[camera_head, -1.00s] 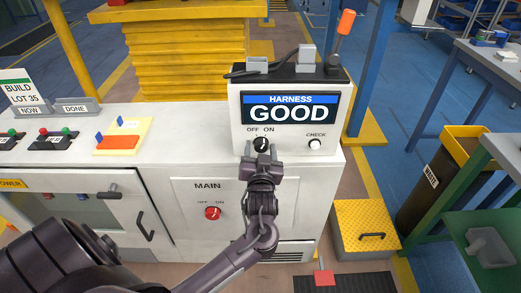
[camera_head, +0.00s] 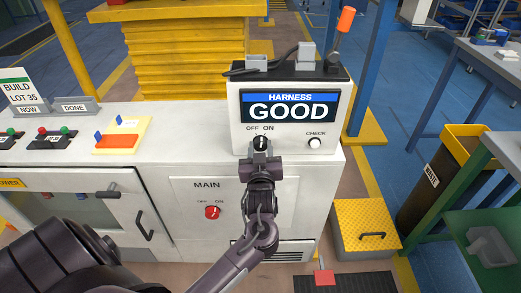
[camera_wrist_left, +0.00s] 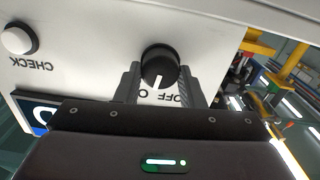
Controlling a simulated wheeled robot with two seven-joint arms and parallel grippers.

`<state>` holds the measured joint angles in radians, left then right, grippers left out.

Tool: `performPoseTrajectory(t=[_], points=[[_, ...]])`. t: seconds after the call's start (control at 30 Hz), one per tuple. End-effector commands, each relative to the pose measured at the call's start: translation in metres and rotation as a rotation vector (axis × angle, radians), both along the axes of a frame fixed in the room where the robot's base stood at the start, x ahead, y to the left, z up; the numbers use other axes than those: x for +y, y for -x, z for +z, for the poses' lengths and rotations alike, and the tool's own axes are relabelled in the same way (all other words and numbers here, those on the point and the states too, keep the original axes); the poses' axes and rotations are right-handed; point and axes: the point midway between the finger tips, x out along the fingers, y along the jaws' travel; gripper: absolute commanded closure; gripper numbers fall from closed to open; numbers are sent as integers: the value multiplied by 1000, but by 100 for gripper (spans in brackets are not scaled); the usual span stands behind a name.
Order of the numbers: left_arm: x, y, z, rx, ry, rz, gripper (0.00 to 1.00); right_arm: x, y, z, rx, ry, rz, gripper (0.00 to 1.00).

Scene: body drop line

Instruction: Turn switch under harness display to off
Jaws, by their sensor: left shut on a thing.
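The harness display (camera_head: 288,105) reads "HARNESS GOOD" on a white cabinet. Under it is a black round switch knob (camera_head: 261,142) with OFF and ON labels above it. In the left wrist view the knob (camera_wrist_left: 160,62) appears upside down, and its white mark points between the two labels, slightly to the ON side. My left gripper (camera_head: 261,152) is shut on the knob, with one finger on each side of it in the left wrist view (camera_wrist_left: 160,85). My right gripper is not in view.
A white CHECK button (camera_head: 315,143) sits right of the knob. A red MAIN switch (camera_head: 212,212) is lower on the cabinet front. An orange-topped lamp (camera_head: 346,20) stands behind the display. A yellow step box (camera_head: 367,226) stands at the right.

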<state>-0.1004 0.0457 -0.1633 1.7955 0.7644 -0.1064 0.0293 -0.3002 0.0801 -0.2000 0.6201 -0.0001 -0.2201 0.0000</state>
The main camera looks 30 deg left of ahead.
Motion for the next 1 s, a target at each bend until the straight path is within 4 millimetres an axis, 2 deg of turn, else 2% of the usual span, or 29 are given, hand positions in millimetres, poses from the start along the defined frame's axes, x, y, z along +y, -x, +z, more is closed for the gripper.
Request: performPoseTrajectory(t=[0.5, 0.67, 0.9, 1.0], points=[[5, 3, 0, -245, 353, 11, 87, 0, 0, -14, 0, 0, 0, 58], [6, 3, 0, -290, 420, 10, 87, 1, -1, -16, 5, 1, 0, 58], [6, 3, 1, -325, 471, 10, 87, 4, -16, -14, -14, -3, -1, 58], [6, 3, 1, -333, 480, 11, 87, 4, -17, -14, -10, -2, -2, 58]])
